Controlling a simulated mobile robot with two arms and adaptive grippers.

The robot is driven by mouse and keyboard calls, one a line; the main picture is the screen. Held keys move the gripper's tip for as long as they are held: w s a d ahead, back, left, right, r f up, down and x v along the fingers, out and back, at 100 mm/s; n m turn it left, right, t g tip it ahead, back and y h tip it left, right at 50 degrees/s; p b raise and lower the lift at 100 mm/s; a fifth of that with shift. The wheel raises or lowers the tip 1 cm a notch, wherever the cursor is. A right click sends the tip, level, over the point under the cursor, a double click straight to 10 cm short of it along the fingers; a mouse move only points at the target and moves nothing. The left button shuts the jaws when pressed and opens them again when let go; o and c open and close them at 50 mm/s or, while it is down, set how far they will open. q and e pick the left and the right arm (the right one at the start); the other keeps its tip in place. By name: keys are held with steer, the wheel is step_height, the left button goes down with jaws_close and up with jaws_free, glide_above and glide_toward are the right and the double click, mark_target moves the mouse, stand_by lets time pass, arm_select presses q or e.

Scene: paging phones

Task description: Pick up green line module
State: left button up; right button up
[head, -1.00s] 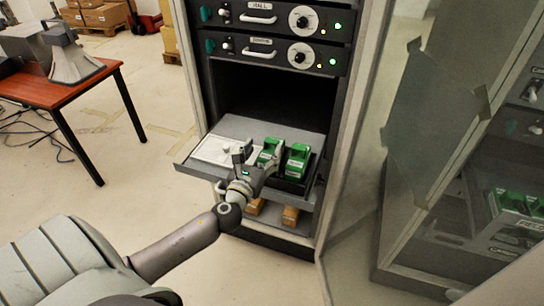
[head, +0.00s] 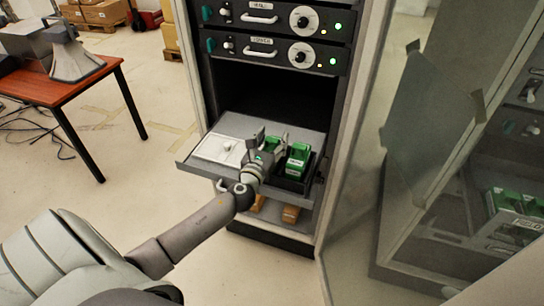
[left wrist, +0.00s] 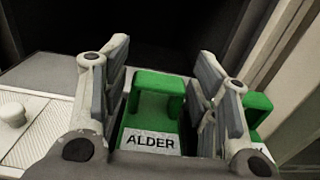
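Two green line modules stand side by side in a black holder (head: 287,184) on the pulled-out shelf of the rack. The right module (head: 297,158) is in plain view; the left one is partly hidden behind my left gripper (head: 270,144). In the left wrist view the left module (left wrist: 157,106) has a raised green handle and a white label reading ALDER. My left gripper (left wrist: 160,62) is open, with one finger on each side of this module. I cannot tell whether the fingers touch it. The other module's edge (left wrist: 258,104) shows beyond the right finger. My right gripper is not in view.
A white panel with a knob (head: 217,149) lies on the shelf (head: 245,125) left of the modules. Rack units (head: 275,52) are above, with an open dark bay between. A glass door (head: 365,200) stands at right. An orange table (head: 60,93) is at left.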

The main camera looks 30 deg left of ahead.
arm_select(q)
jaws_close()
stand_by(0.4)
